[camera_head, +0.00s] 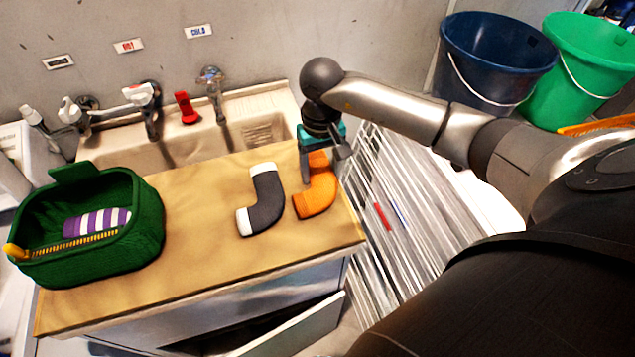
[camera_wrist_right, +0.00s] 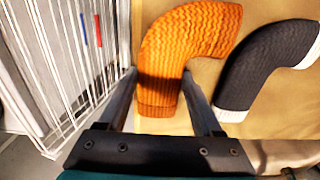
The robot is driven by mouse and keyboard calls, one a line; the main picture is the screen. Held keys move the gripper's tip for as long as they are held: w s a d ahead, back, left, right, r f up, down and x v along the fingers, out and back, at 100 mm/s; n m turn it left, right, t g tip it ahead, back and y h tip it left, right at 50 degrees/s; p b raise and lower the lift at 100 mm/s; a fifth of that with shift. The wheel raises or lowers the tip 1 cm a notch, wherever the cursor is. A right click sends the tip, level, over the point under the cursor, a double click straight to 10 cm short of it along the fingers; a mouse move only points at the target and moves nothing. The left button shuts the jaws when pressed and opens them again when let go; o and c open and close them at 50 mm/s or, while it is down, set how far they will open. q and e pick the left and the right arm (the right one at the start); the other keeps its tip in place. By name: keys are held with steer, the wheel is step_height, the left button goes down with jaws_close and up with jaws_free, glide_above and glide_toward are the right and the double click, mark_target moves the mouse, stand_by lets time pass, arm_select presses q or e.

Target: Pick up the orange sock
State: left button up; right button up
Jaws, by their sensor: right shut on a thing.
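The orange sock (camera_head: 317,198) lies at the right edge of the wooden counter (camera_head: 200,235). My right gripper (camera_head: 321,168) reaches down over its upper end and is shut on it. In the right wrist view the orange sock (camera_wrist_right: 190,45) passes between the two fingers of the right gripper (camera_wrist_right: 160,85), with its ribbed cuff between them. The sock appears to rest on the counter still; I cannot tell if any part is lifted. My left gripper does not show in either view.
A grey sock with white ends (camera_head: 266,200) lies just left of the orange one. A green basket (camera_head: 95,260) holding a purple-striped sock (camera_head: 97,222) stands at the counter's left. A white drying rack (camera_head: 400,210) stands right of the counter. The sink (camera_head: 190,148) is behind.

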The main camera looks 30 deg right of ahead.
steer(key=c, duration=0.7)
steer(key=shift+r, duration=0.1)
